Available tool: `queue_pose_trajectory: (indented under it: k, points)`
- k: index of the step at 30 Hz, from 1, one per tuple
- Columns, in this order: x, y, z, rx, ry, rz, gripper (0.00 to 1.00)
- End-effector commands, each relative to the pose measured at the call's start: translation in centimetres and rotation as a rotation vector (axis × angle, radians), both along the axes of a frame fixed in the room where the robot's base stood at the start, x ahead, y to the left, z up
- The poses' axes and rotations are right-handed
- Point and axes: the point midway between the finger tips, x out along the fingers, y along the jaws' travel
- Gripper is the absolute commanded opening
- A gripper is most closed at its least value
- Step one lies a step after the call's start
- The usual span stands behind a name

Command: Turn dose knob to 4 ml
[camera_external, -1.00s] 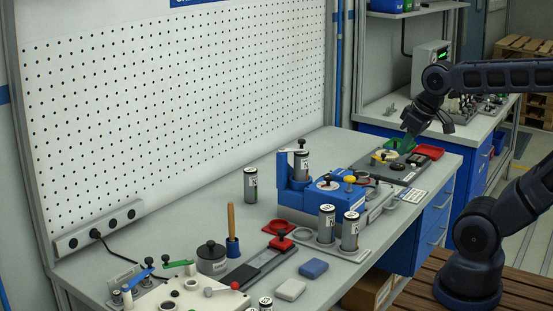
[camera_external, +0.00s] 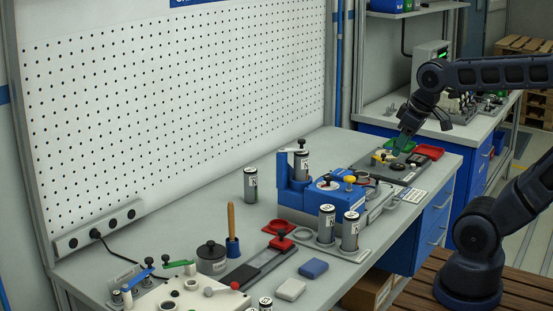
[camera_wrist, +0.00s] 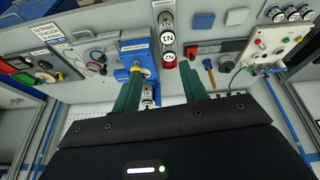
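My gripper (camera_external: 402,144) hangs at the far right end of the bench, above the dark panel. In the wrist view its two green fingers (camera_wrist: 160,90) are spread apart with nothing gripped between them. The blue dosing machine (camera_external: 315,195) stands left of the gripper on the bench. It carries a black knob (camera_external: 327,179) and a yellow knob (camera_external: 349,179) on top. In the wrist view the blue machine (camera_wrist: 136,50) shows beyond the left finger, with a yellow part (camera_wrist: 137,66) close to it. I cannot tell which knob sets the dose, and no scale is readable.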

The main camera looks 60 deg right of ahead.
Motion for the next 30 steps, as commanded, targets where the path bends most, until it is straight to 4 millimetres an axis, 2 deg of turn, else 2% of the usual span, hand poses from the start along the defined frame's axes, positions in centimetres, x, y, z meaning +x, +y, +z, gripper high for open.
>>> queue_pose_trajectory:
  k: [6,14,23,30]
  points:
    - [4.2,-0.7,0.5,-0.158,0.080,0.295,0.48]
    - [9.9,-1.9,0.1,-0.311,0.191,0.728,0.48]
    - [16.6,-4.2,-1.7,-0.404,0.288,1.255,0.48]
    - [21.7,-6.7,-4.0,-0.427,0.306,1.689,0.48]
